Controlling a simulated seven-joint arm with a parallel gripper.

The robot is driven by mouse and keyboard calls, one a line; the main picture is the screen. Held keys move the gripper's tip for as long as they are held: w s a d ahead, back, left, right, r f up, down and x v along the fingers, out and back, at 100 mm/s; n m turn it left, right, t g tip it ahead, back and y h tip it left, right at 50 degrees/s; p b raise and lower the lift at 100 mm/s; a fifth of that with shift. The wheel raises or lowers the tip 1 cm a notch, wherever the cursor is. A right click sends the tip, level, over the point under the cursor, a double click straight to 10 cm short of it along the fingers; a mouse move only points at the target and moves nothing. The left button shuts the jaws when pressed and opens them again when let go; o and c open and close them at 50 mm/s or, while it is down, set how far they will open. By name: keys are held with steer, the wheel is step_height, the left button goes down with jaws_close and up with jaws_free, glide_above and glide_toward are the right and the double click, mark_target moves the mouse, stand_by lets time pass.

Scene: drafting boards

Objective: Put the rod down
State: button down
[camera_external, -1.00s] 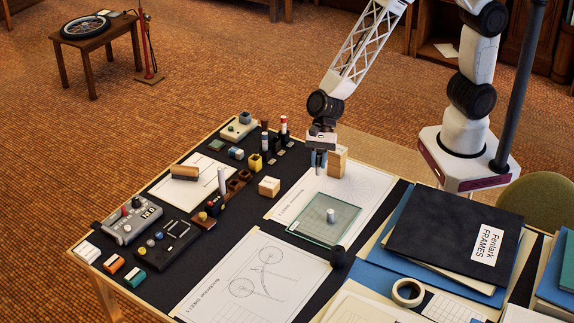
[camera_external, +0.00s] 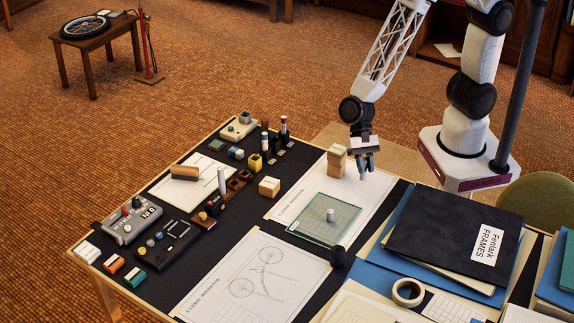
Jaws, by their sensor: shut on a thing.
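My gripper (camera_external: 365,163) is shut on the rod (camera_external: 362,176), of which only a small pale end shows below the fingers. It hangs over the back right part of a white drawing sheet (camera_external: 377,190), to the right of a wooden block (camera_external: 337,162). The fingers hide most of the rod, and I cannot tell how far its end is above the sheet.
A glass plate (camera_external: 315,228) with a short grey cylinder (camera_external: 331,215) on it lies in front. A wooden cube (camera_external: 269,187), an upright white cylinder (camera_external: 222,181) and a black folder (camera_external: 450,225) stand or lie around. The sheet's right strip looks clear.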

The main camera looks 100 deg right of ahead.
steer(key=shift+w, duration=0.15)
steer(key=w+a, duration=0.3)
steer(key=w, duration=0.4)
steer(key=w+a+f, duration=0.1)
steer(key=w+a, duration=0.2)
steer(key=w, duration=0.4)
steer(key=shift+w+a+f, duration=0.15)
steer(key=shift+a+f, duration=0.05)
steer(key=shift+a, duration=0.15)
steer(key=shift+f, duration=0.15)
steer(key=shift+f, duration=1.65)
steer(key=shift+f, duration=0.1)
steer(key=c, duration=1)
jaws_free()
